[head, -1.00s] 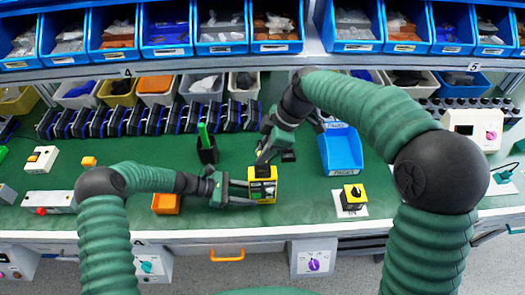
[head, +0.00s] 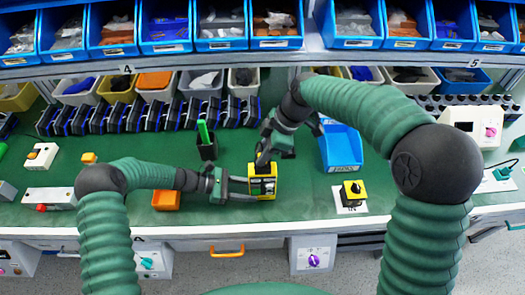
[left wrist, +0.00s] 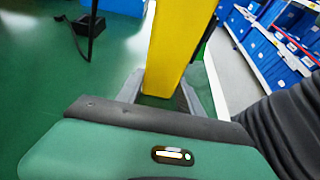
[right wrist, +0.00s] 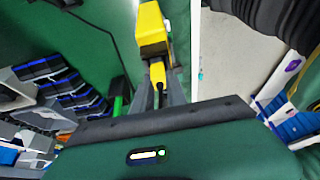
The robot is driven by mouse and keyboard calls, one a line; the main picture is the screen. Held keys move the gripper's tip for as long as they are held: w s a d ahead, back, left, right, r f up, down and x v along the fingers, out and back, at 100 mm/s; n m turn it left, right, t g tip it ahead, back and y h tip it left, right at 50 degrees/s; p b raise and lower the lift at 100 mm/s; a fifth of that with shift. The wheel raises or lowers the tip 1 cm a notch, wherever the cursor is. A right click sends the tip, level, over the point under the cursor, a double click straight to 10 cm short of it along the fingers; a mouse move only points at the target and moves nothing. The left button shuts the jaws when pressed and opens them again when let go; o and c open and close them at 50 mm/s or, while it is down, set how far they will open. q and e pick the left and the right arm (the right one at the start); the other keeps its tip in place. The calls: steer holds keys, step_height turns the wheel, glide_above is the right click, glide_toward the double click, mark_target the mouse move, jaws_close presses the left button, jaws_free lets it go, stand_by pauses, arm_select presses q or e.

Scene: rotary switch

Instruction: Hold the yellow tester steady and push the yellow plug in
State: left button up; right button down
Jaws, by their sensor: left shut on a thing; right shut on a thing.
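The yellow tester (head: 263,190) stands at the front middle of the green bench, with a dark face towards the head camera. My left gripper (head: 249,188) comes from the left and is shut on its body. In the left wrist view the yellow tester body (left wrist: 178,45) rises between the fingers. My right gripper (head: 263,162) is above the tester's top. In the right wrist view it is shut on the yellow plug (right wrist: 157,72), which has a black cable end. The plug lines up with the tester (right wrist: 152,28) and sits against or very close to it; I cannot tell how deep it is.
A blue bin (head: 341,148) and a yellow-black rotary switch (head: 352,192) are to the right. An orange box (head: 166,201) is left of the tester. A black holder with a green item (head: 207,148) and a row of dark devices stand behind. The front bench edge is near.

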steer(key=shift+f, duration=0.3)
steer(key=c, duration=1.3)
jaws_free()
steer(key=shift+o, duration=0.2)
steer(key=v, duration=1.2)
steer(key=shift+w, duration=0.1)
arm_select(q)
steer(key=o, duration=1.5)
